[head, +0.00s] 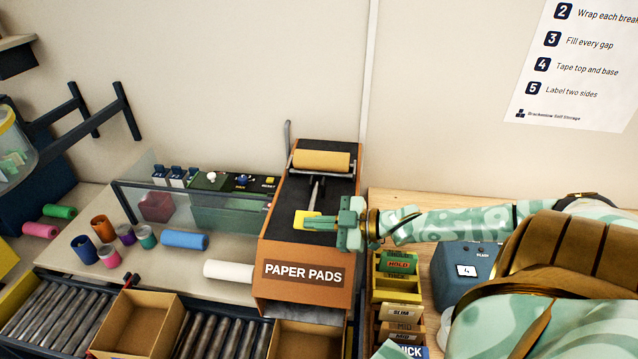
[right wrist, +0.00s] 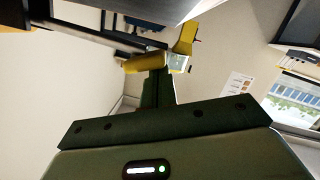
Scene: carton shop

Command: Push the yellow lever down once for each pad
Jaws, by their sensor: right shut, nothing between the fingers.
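The orange-brown dispenser marked PAPER PADS (head: 268,273) stands at the middle, with a dark sloping top and a roll (head: 321,161) at its upper end. The yellow lever (head: 300,217) is on the dispenser's top, at the end of a grey rod. My right gripper (head: 318,222) reaches in from the right, shut and empty, with its fingertips at the yellow lever; I cannot tell whether they touch. In the right wrist view, the yellow lever (right wrist: 184,40) shows just beyond the dark fingers (right wrist: 157,88). My left gripper is not in view.
An open carton (head: 138,325) sits on the roller conveyor (head: 65,312) at the lower left. A blue box showing 4 (head: 446,279) and card bins (head: 397,290) stand right of the dispenser. Coloured rolls, including a blue one (head: 184,240), lie on the left.

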